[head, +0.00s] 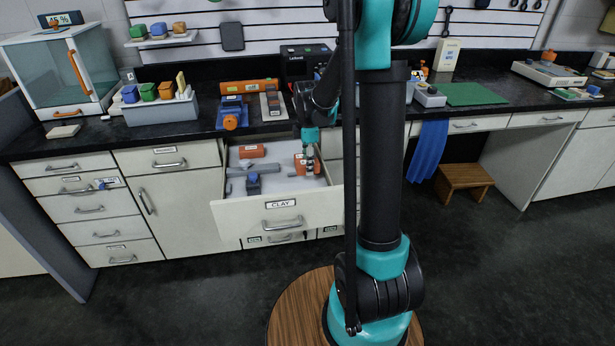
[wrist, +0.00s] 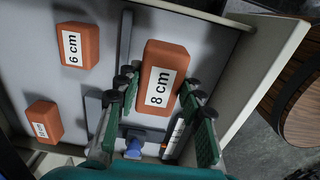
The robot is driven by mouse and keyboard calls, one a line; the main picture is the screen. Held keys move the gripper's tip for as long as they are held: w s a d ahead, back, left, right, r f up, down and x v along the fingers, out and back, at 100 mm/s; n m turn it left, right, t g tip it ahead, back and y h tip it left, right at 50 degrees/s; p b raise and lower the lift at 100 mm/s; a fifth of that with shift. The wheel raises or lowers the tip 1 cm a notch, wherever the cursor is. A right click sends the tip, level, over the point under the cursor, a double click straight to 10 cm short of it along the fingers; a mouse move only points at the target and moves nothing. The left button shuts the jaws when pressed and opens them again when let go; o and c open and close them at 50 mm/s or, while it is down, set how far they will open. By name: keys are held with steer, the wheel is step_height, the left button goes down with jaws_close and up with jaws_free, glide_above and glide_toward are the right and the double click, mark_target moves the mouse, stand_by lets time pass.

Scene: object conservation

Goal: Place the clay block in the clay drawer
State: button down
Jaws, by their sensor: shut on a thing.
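The clay drawer (head: 245,220), labelled CLAY, is pulled open below the counter. My gripper (head: 308,160) is inside the drawer's outline at its right side, pointing down. It is shut on an orange clay block (head: 300,168). In the wrist view my gripper's (wrist: 160,92) green-backed fingers sit on both sides of this clay block (wrist: 163,62), which is marked "8 cm". Whether the block touches the drawer floor I cannot tell. An orange block marked 6 cm (wrist: 84,38) and a smaller orange block (wrist: 43,120) lie in the drawer, apart from the held one.
The drawer also holds a blue-topped tool (head: 253,183) and a grey bar. On the counter are a grey bin (head: 160,112) of coloured blocks and a glass case (head: 60,75). A wooden stool (head: 465,178) stands at right.

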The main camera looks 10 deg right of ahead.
mark_target(308, 184)
steer(key=shift+f, duration=2.75)
steer(key=shift+f, duration=0.15)
steer(key=c, duration=1)
jaws_free()
steer(key=shift+o, duration=0.2)
